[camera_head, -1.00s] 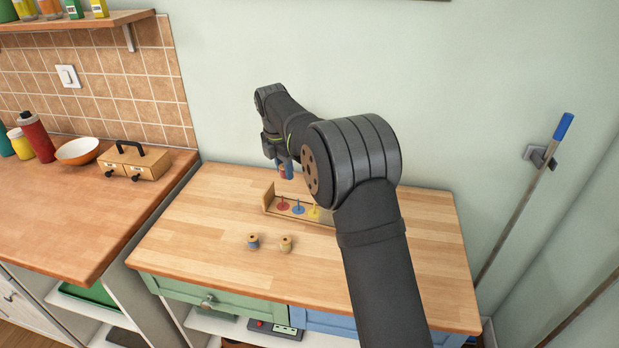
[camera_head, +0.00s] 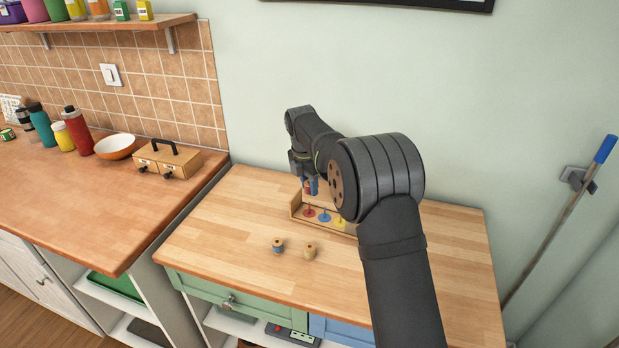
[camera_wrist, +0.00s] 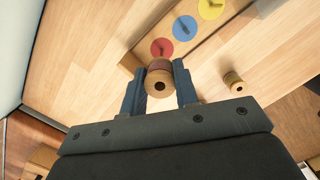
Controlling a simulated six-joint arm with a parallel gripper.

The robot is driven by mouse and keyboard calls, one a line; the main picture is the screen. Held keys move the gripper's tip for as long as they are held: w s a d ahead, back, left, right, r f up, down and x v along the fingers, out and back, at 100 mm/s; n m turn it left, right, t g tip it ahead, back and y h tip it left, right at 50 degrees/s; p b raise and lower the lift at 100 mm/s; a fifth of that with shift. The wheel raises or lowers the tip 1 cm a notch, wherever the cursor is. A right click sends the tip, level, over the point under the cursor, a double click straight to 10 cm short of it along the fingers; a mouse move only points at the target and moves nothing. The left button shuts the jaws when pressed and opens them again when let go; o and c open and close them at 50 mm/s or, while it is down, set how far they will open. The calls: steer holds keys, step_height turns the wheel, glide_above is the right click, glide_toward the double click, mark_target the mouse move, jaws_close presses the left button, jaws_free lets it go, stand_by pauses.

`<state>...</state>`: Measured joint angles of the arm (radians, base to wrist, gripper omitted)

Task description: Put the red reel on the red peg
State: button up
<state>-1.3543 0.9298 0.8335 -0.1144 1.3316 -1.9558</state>
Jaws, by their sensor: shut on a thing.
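My gripper (camera_wrist: 160,85) is shut on the red reel (camera_wrist: 159,82), a wooden reel with a hole in its end and a dark red band. In the head view my gripper (camera_head: 309,187) holds it above the left end of the peg board (camera_head: 296,208). The red peg (camera_head: 309,211) stands on a red disc at the left of the board, and it also shows just beyond the reel in the wrist view (camera_wrist: 162,47). The reel is apart from the peg. A blue peg (camera_head: 324,216) and a yellow peg (camera_head: 340,219) stand to its right.
A reel with blue thread (camera_head: 278,246) and a pale yellow reel (camera_head: 310,251) stand on the wooden worktop in front of the board. The worktop to their left is clear. A small drawer box (camera_head: 167,159) sits on the left counter.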

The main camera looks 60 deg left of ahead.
steer(key=shift+f, duration=1.05)
steer(key=shift+f, duration=2.85)
steer(key=o, duration=1)
step_height(320, 180, up, 17)
steer(key=s, duration=0.2)
steer(key=shift+d+r, duration=0.15)
steer(key=shift+d, duration=0.05)
steer(key=f, duration=0.5)
steer(key=w+f, duration=0.1)
steer(key=f, duration=0.5)
steer(key=w+f, duration=0.1)
steer(key=f, duration=0.5)
steer(key=shift+a+f, duration=0.2)
steer(key=shift+r, duration=0.2)
